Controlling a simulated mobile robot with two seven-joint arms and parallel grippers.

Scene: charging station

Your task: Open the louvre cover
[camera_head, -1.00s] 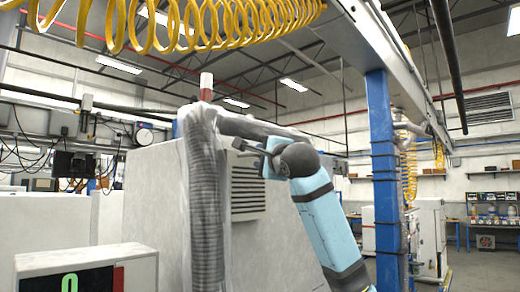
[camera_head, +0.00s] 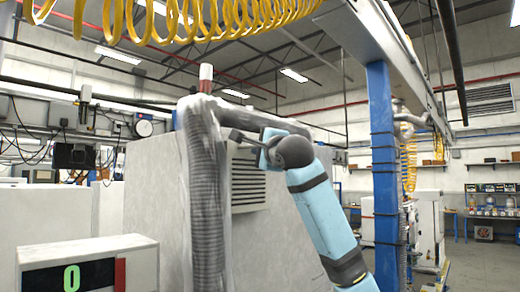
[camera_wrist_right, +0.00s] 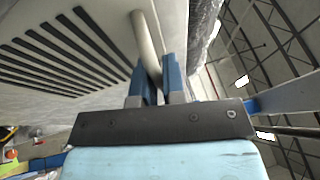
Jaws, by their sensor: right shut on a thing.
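The louvre cover (camera_head: 249,183), a pale panel with dark horizontal slots, is on the front of the light grey cabinet, partly hidden behind the ribbed hose. In the right wrist view its slots (camera_wrist_right: 55,58) run across the left side. A beige rounded bar handle (camera_wrist_right: 147,36) stands out beside them. My right gripper (camera_head: 233,139) is by the cover's upper part, its tips hard to make out there. In the wrist view its blue fingers (camera_wrist_right: 155,80) are shut on the handle. My left gripper is not in view.
A thick grey ribbed hose (camera_head: 207,190) stands close left of the cover. A cabinet with a green "0" display (camera_head: 72,277) is at the lower left. A blue post (camera_head: 382,170) rises to the right. Yellow coiled hose (camera_head: 215,20) hangs overhead.

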